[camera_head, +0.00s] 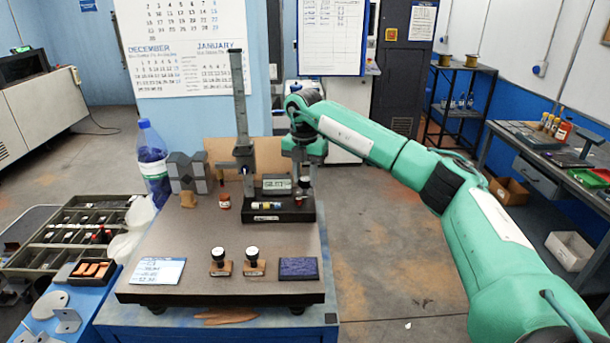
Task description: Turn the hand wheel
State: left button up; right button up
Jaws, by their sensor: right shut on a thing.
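A small dark round knob, which looks like the hand wheel (304,182), shows at the device's right end. My right gripper (305,175) points down over it from the green arm and is shut on it. The fingers and wrist partly hide the wheel, and its turn angle cannot be told. My left gripper is not in view.
Two stamps (220,262), a dark blue pad (298,268) and a white card (158,271) lie at the front of the bench top. A blue-capped bottle (153,160) stands at left. The bench top's middle is clear.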

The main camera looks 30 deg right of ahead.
jog(key=m, duration=0.4)
jog(key=shift+r+m, duration=0.15)
jog(key=shift+m, duration=0.15)
jog(key=m, duration=0.3)
jog(key=shift+m+p, duration=0.3)
jog(key=shift+m, duration=0.1)
jog(key=m, duration=0.3)
jog(key=shift+m, duration=0.3)
jog(key=m+p, duration=0.1)
jog(key=m, duration=0.2)
jog(key=m+p, duration=0.1)
jog(key=m, duration=0.1)
jog(key=shift+m, duration=0.4)
jog(key=shift+m+p, duration=0.8)
jog(key=shift+m, duration=0.2)
jog(key=o, duration=1)
jog(key=shift+c, duration=0.2)
